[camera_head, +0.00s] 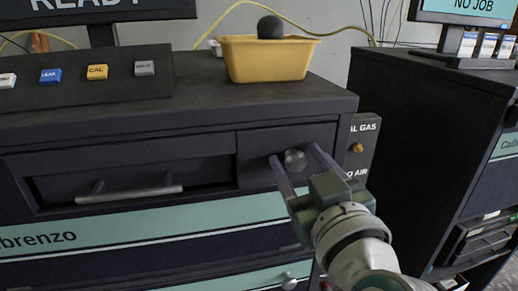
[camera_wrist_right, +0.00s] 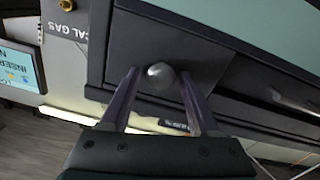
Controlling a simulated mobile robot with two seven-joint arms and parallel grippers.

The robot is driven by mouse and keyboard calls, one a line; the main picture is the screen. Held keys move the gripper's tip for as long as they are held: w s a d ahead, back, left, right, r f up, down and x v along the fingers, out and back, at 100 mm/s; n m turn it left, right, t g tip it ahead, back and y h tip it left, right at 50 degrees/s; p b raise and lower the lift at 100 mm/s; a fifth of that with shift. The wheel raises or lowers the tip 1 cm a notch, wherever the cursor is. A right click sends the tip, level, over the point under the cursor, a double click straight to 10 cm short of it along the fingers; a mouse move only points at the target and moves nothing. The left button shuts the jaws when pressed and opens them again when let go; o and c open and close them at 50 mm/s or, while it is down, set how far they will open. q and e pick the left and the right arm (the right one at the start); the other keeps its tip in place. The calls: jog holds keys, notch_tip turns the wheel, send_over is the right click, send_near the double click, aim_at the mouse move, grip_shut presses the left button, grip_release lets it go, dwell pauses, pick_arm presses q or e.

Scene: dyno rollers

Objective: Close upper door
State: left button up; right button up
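A dark cabinet (camera_head: 105,128) with teal stripes fills the left and middle of the head view. Its upper right panel (camera_head: 253,146) carries a round grey knob (camera_head: 295,160); the panel looks nearly flush with the front, but I cannot tell whether it is fully shut. My right gripper (camera_head: 293,153) is open, with one finger on each side of the knob. In the right wrist view the knob (camera_wrist_right: 160,75) sits between the fingertips (camera_wrist_right: 159,73), with gaps on both sides. My left gripper is in neither view.
A recessed drawer with a bar handle (camera_head: 130,193) lies left of the knob. A yellow bin (camera_head: 266,60) holding a dark ball stands on top. A gas-label side panel (camera_head: 358,150) is close right of my gripper. Another dark cabinet (camera_head: 420,135) stands further right.

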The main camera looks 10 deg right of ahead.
jog(key=shift+o, duration=0.6)
jog(key=shift+s, duration=0.1)
jog(key=s, duration=1)
jog(key=shift+w+p, duration=0.1)
jog(key=shift+p, duration=0.2)
